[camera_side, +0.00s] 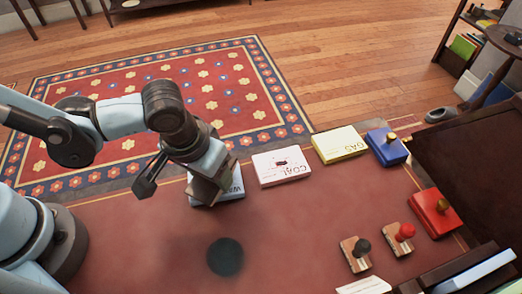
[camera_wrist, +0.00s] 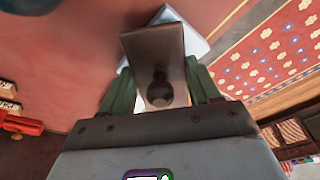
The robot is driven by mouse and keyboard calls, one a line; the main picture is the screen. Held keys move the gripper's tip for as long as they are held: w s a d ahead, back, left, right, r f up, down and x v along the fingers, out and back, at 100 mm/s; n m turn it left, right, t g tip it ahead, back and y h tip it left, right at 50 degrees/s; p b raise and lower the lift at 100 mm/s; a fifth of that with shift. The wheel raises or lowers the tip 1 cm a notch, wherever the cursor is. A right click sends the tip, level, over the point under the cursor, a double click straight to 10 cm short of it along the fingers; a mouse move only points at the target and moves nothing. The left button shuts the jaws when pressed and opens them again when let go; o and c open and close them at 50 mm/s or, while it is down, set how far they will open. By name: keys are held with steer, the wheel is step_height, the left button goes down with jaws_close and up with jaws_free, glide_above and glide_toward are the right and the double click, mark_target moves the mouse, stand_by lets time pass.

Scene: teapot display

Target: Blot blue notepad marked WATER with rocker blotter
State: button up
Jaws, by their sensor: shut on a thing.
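My gripper (camera_side: 208,170) is shut on the knob of the rocker blotter (camera_wrist: 148,46), a brown block between the two greenish fingers in the wrist view. In the side view the blotter (camera_side: 207,192) is tilted and partly hidden by my gripper. The pale blue notepad marked WATER (camera_side: 233,187) lies on the desk directly beneath it. Only part of its lettering shows. The notepad's corner also shows beyond the blotter in the wrist view (camera_wrist: 194,43). I cannot tell whether the blotter touches the pad.
A pinkish COAL notepad (camera_side: 281,167) and a yellow GAS notepad (camera_side: 338,146) lie to the right. Beyond are a blue box (camera_side: 384,150) and a red box (camera_side: 433,215) with brass knobs. Two stamps (camera_side: 354,257) (camera_side: 396,241) stand front right. A dark disc (camera_side: 225,257) marks the red desktop.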

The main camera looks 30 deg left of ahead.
steer(key=shift+w+f+g, duration=0.15)
steer(key=shift+w+g, duration=0.3)
steer(key=shift+g, duration=0.75)
steer(key=shift+w+g, duration=0.45)
steer(key=shift+g, duration=0.75)
steer(key=shift+s+t, duration=0.45)
steer(key=shift+t, duration=0.75)
steer(key=shift+s+t, duration=0.45)
steer(key=shift+t, duration=0.75)
